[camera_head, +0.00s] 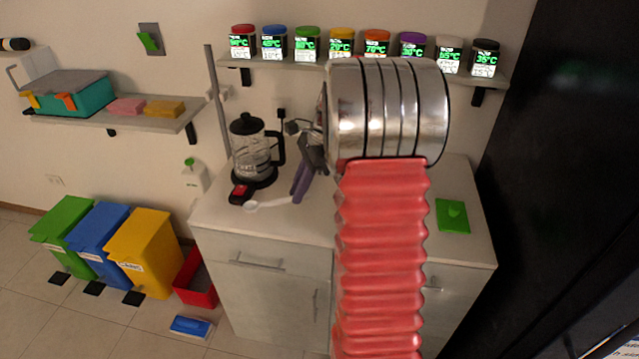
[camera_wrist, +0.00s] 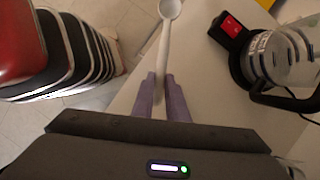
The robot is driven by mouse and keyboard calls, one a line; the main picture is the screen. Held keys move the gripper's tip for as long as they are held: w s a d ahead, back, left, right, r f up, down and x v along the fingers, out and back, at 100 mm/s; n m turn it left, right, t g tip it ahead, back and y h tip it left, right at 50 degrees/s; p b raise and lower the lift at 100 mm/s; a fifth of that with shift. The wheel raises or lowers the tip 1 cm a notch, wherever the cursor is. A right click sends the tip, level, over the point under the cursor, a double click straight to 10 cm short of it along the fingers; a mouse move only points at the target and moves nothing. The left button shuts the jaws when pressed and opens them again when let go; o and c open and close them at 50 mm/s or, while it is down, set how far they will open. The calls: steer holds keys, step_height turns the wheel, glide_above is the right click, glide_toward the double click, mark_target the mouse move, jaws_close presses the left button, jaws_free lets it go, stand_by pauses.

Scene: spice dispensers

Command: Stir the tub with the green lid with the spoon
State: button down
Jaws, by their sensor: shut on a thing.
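The tub with the green lid (camera_head: 307,44) stands upright on the wall shelf, third from the left in a row of tubs with coloured lids. Its front carries a dark label with green digits. My gripper (camera_head: 298,194) has purple fingers and is low over the counter, well below the shelf. In the wrist view my gripper (camera_wrist: 161,82) is shut on the handle of a white spoon (camera_wrist: 160,58). The spoon (camera_head: 266,204) points left in the head view, with its bowl near the counter's front left. Whether it touches the counter I cannot tell.
A green item (camera_head: 453,215) lies on the counter's right. A grey pole (camera_head: 217,110) rises by the shelf's left end. A dark panel stands at right.

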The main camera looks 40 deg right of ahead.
steer(key=w+a+f+n+g+h, duration=0.1)
steer(key=w+a+f+n+g, duration=0.1)
steer(key=a+n, duration=0.5)
steer(key=w+a+f+n+g+h, duration=0.1)
steer(key=w+a+f+n+g, duration=0.1)
steer(key=a+n, duration=0.6)
steer(key=w+a+f+n+g+h, duration=0.2)
steer(key=a+n, duration=0.5)
steer(key=a, duration=0.4)
steer(key=shift+w+f+n, duration=0.2)
steer(key=shift+w+n, duration=0.2)
steer(key=shift+w, duration=0.45)
steer(key=shift+a, duration=0.15)
